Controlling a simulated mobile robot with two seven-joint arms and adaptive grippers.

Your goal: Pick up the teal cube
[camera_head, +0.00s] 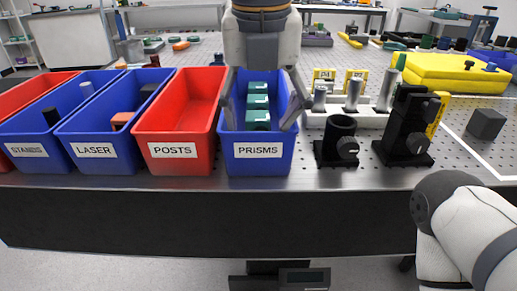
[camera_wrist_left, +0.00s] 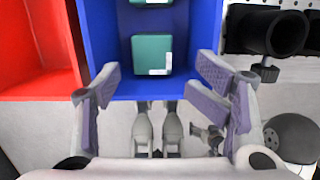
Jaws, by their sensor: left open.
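Three teal cubes stand in a row inside the blue PRISMS bin (camera_head: 257,167): a far one (camera_head: 258,87), a middle one (camera_head: 258,101) and a near one (camera_head: 257,119). In the left wrist view one teal cube (camera_wrist_left: 152,54) with a white L-shaped mark lies in the bin, with part of another at the top edge. My left gripper (camera_head: 259,122) is over the bin with its fingers spread wide on either side of the cubes. It is open and empty. In the left wrist view its fingertips (camera_wrist_left: 160,75) flank the marked cube without touching it. My right gripper does not show.
A red POSTS bin (camera_head: 172,153) stands left of the PRISMS bin, then the blue LASER bin (camera_head: 95,153). Right of it stand a black post holder (camera_head: 337,150), a black mount (camera_head: 405,140) and metal posts (camera_head: 352,95). A dark cube (camera_head: 485,124) sits at far right.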

